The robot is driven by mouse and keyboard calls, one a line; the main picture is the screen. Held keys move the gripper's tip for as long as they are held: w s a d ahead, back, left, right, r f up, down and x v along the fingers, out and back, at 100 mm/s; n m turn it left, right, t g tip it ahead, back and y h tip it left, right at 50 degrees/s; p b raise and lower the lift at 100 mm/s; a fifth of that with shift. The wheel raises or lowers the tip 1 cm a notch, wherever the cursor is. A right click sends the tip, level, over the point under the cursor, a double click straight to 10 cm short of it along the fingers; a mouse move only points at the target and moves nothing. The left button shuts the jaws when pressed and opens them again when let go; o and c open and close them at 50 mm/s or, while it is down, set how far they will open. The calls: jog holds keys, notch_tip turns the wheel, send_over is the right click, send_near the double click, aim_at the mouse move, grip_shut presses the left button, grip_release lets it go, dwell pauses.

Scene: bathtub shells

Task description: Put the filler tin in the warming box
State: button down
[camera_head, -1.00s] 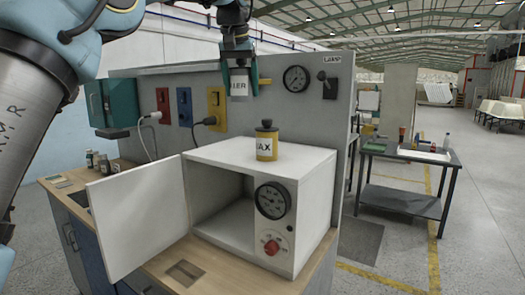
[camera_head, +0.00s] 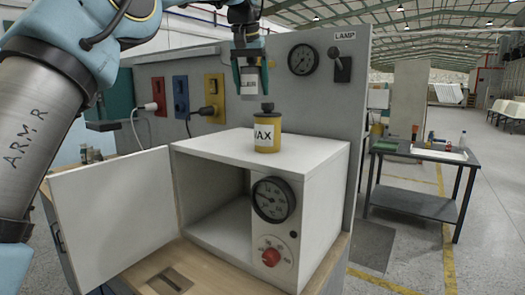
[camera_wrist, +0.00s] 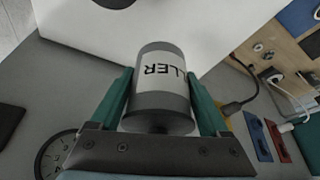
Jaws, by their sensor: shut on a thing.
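My gripper (camera_head: 251,82) is shut on the grey filler tin (camera_head: 249,80), which has a white label. It holds the tin in the air above and behind the white warming box (camera_head: 318,192). In the wrist view the filler tin (camera_wrist: 160,92) sits between the green fingers, its label reading "LLER". The warming box has its door (camera_head: 112,222) swung wide open to the left, and its cavity (camera_head: 212,200) looks empty where it shows. A dial and a red knob are on the box's front right.
A yellow wax tin (camera_head: 267,132) stands on top of the box, below and right of my gripper. A grey panel (camera_head: 310,95) with sockets, a gauge and a lamp switch rises behind. Plugs and cords hang at left. A dark side table (camera_head: 420,155) stands at right.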

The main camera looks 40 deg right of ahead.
jog(key=shift+w+d+f+b, duration=0.1)
jog(key=shift+f+b, duration=0.4)
jog(key=shift+f, duration=0.25)
notch_tip(320, 180, down, 10)
jog(key=shift+r, duration=0.15)
grip_release()
jog(key=shift+f, duration=0.2)
